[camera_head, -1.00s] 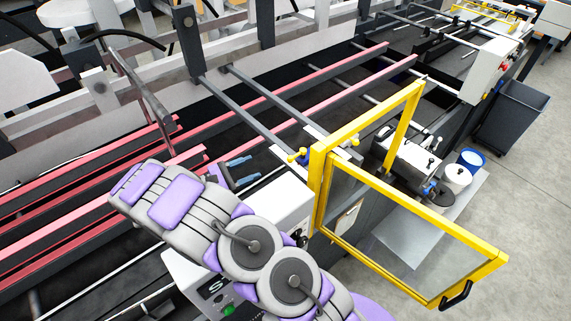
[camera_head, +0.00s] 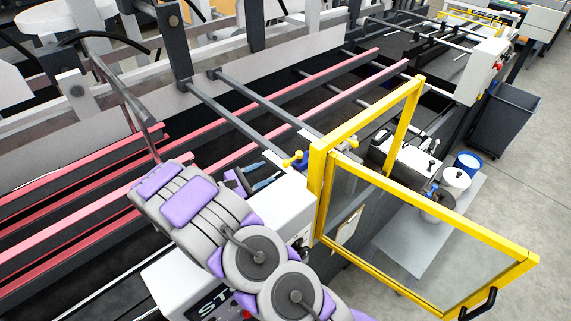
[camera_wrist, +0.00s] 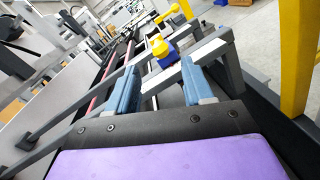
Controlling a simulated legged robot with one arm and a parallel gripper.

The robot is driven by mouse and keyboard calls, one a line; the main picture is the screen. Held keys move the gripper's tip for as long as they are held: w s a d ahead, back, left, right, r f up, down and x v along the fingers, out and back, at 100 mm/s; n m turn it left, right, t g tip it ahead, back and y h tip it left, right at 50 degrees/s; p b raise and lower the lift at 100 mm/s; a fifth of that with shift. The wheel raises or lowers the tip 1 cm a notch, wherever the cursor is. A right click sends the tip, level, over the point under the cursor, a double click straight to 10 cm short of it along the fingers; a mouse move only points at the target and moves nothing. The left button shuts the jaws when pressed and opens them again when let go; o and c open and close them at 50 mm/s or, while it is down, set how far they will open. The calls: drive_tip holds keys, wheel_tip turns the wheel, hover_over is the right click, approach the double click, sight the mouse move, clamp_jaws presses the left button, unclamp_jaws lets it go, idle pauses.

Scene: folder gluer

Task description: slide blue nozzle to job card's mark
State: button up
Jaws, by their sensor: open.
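The blue nozzle (camera_wrist: 165,57) with a yellow knob sits on a grey bar in the wrist view, ahead of my gripper (camera_wrist: 160,68). My gripper is open, with its two blue-grey fingers apart and nothing between them. The nozzle appears beyond the fingertips, roughly in line with the gap. In the head view the nozzle (camera_head: 303,163) is small beside the yellow frame, and my gripper (camera_head: 270,175) is just left of it. A small pale card (camera_head: 350,228) shows through the guard's clear panel. Whether it is the job card, and any mark on it, I cannot tell.
A yellow-framed guard door (camera_head: 440,215) stands open to the right of the nozzle. Grey bars (camera_head: 237,118) and red rails (camera_head: 310,120) run across the machine. A white tub (camera_head: 456,182) and a blue tub (camera_head: 468,162) stand behind the guard. A dark bin (camera_head: 505,120) is farther right.

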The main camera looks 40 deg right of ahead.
sight(283, 165)
drive_tip(key=d, duration=0.9)
clamp_jaws()
idle(0.4)
